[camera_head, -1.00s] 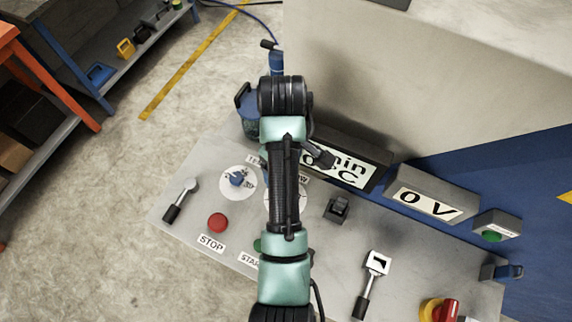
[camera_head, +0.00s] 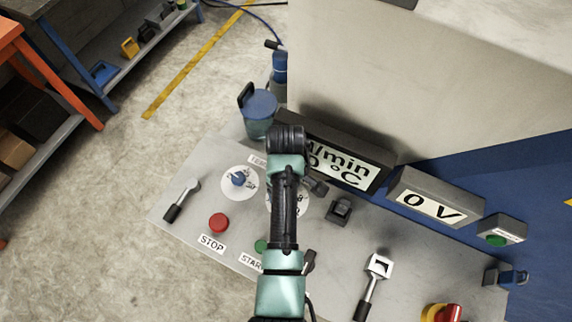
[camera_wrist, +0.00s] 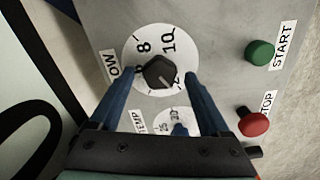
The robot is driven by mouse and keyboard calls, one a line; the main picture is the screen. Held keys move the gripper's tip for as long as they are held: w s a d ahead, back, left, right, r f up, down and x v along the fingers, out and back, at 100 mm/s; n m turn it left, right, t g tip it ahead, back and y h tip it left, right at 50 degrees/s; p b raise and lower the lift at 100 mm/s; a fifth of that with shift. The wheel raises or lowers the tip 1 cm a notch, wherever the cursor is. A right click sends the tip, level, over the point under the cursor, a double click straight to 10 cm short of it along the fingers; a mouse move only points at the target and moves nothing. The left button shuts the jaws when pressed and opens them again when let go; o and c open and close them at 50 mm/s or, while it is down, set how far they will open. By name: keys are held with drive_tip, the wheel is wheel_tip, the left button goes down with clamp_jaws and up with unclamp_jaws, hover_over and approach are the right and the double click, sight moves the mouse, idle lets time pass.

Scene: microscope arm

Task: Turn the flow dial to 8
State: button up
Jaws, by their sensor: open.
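The flow dial is a black knob (camera_wrist: 159,72) on a white scale plate (camera_wrist: 138,52) in the wrist view. The numbers 8 and 10 are readable on the plate, and the FLOW label is partly cut off. My gripper (camera_wrist: 165,82) is open, with its two blue fingers on either side of the knob; I cannot tell whether they touch it. A light pointer mark on the knob faces toward the lower right, away from the 8. In the head view my arm covers the knob, and only part of its scale plate (camera_head: 301,203) shows.
The blue temperature dial (camera_head: 238,179) is beside the flow dial. The red STOP button (camera_head: 219,222) and green START button (camera_wrist: 259,52) are close by. A black switch (camera_head: 339,210), a lever (camera_head: 181,200) and a display box (camera_head: 345,162) surround the arm.

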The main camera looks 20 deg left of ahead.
clamp_jaws()
